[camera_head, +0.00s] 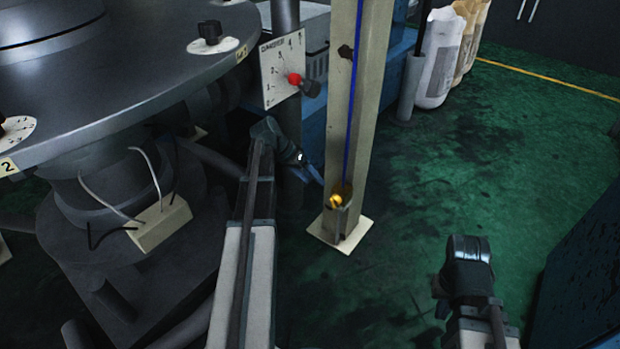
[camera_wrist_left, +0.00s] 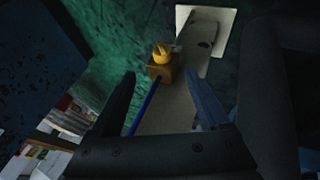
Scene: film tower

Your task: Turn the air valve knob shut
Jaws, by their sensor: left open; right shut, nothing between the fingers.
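The yellow air valve knob (camera_head: 336,201) sits low on the front of a beige post, where a blue air line runs down to it. In the left wrist view the knob (camera_wrist_left: 161,53) tops a small brass-coloured block, ahead of the fingers and roughly between their lines. My left gripper (camera_head: 314,174) is open and empty, just left of and slightly above the knob, apart from it. Its two fingers (camera_wrist_left: 165,95) show dark on either side of the post. My right gripper (camera_head: 468,262) is at the lower right, far from the knob; its fingertips are hard to make out.
The beige post (camera_head: 362,100) stands on a pale base plate (camera_head: 341,236). A dial plate with a red-knobbed lever (camera_head: 295,79) is above my left gripper. A large dark round machine (camera_head: 110,90) fills the left. White sacks (camera_head: 438,60) stand behind. Green floor is open right of the post.

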